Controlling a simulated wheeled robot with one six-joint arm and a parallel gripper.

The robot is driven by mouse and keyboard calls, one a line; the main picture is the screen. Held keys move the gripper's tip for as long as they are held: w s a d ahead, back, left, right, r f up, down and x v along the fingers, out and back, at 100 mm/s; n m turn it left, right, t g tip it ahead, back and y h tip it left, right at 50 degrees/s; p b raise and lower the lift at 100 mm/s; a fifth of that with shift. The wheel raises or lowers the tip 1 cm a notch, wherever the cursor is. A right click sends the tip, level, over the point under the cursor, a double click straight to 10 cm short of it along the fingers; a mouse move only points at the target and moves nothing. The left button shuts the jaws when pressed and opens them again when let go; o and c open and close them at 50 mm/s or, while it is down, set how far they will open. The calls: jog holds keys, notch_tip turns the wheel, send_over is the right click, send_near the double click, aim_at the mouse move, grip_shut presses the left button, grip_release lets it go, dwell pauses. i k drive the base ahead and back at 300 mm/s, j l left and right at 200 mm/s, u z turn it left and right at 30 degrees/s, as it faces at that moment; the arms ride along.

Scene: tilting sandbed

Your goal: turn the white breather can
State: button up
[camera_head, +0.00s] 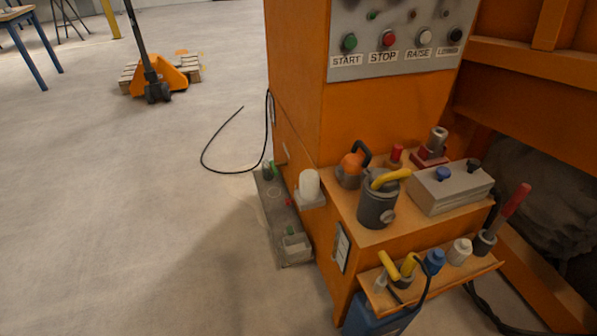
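A white can (309,185), which looks like the breather can, stands upright on a small pale ledge at the left side of the orange machine (295,95). Its front and top show plainly; no marking on it can be read. A smaller white knob-like piece (460,250) sits on the low front shelf. My gripper is not in view, and nothing is seen touching the can.
Right of the can, the orange ledge (405,235) carries a grey can (378,205) with a yellow handle and a grey box (450,190). A grey tray (270,215) lies below left. A black cable (204,152) lies on open floor.

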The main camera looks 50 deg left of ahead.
aim_at(308, 179)
jog(key=u, duration=1.65)
jog(key=i+l+z, duration=0.25)
jog(key=i+j, duration=0.1)
